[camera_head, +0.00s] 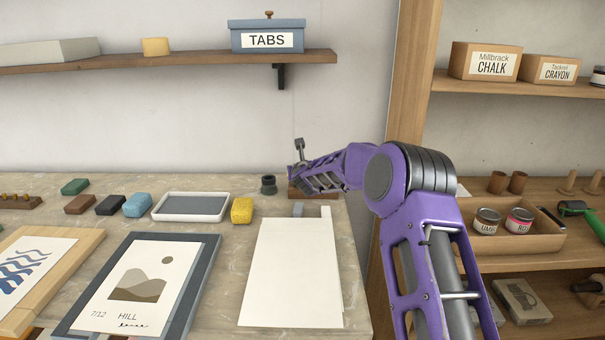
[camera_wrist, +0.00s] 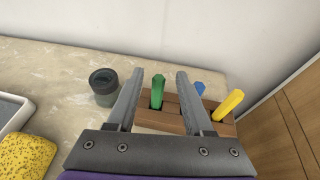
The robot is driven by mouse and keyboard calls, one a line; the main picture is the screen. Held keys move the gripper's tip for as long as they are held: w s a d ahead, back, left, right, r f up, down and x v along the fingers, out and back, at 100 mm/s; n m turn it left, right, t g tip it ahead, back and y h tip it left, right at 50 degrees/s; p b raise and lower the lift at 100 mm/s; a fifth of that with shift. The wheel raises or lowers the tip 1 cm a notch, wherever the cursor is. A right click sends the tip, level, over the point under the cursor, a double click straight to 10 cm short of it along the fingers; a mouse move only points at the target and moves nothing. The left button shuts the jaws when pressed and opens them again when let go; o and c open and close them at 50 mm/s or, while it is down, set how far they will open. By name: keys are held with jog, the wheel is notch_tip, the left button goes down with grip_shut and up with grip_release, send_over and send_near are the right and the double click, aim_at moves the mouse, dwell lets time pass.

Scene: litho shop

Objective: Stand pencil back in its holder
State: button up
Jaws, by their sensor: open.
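In the wrist view a wooden holder (camera_wrist: 155,118) lies beyond and below my gripper (camera_wrist: 160,73). A green pencil-like stick (camera_wrist: 157,92) stands nearly upright in it and shows between my two spread fingers. I cannot tell how deep it sits. A blue stick (camera_wrist: 200,88) shows partly behind the right finger. A yellow stick (camera_wrist: 230,104) leans to the right at the holder's right end. My gripper is open, and no contact with a stick shows. In the head view the holder (camera_head: 325,193) is mostly hidden under my arm at the counter's back right.
A dark round pot (camera_wrist: 104,84) stands left of the holder; it also shows in the head view (camera_head: 268,184). A yellow sponge (camera_head: 242,210), a grey tray (camera_head: 191,206) and white paper (camera_head: 290,270) lie nearby. The wall is close behind; wooden shelving (camera_head: 408,80) stands right.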

jog(key=v, duration=1.5)
jog(key=shift+s, duration=0.4)
jog(key=shift+r, duration=0.15)
